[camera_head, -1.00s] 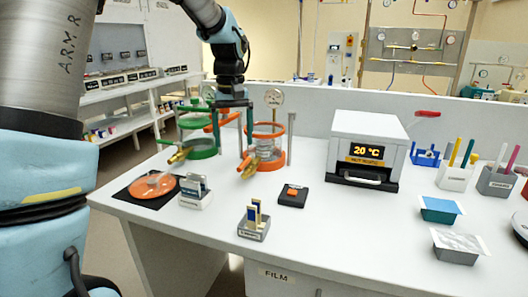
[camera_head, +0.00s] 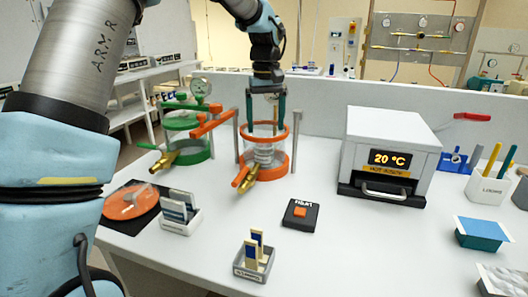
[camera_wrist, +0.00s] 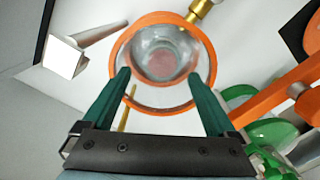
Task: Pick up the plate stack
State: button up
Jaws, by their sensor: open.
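The orange-ringed glass vessel (camera_head: 264,172) stands on the bench, its top open. Inside it, a pale, ribbed stack (camera_head: 264,152), which looks like the plate stack, shows through the glass. In the wrist view, a round reddish-grey top (camera_wrist: 162,62) shows inside the vessel's orange rim (camera_wrist: 122,48). My gripper (camera_head: 266,128) is directly above this vessel, pointing down, fingers apart and empty. In the wrist view, the gripper's green fingertips (camera_wrist: 159,73) lie on either side of the opening. Whether the tips are below the rim is unclear.
A green-ringed vessel (camera_head: 185,135) and an orange bar (camera_head: 212,121) are close on the left; thin posts flank the orange vessel. A brass valve (camera_head: 246,183) sticks out in front. A white heater (camera_head: 390,150) is right. Slide racks (camera_head: 254,258) and a black pad (camera_head: 300,214) stand in front.

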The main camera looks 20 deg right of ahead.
jog(key=shift+w+a+f+p, duration=0.1)
jog(key=shift+f+p, duration=0.45)
jog(key=shift+f, duration=1.45)
jog(key=shift+a+f+p, duration=0.1)
jog(key=shift+f+p, duration=0.45)
jog(key=shift+f, duration=1.4)
jog(key=c, duration=1.4)
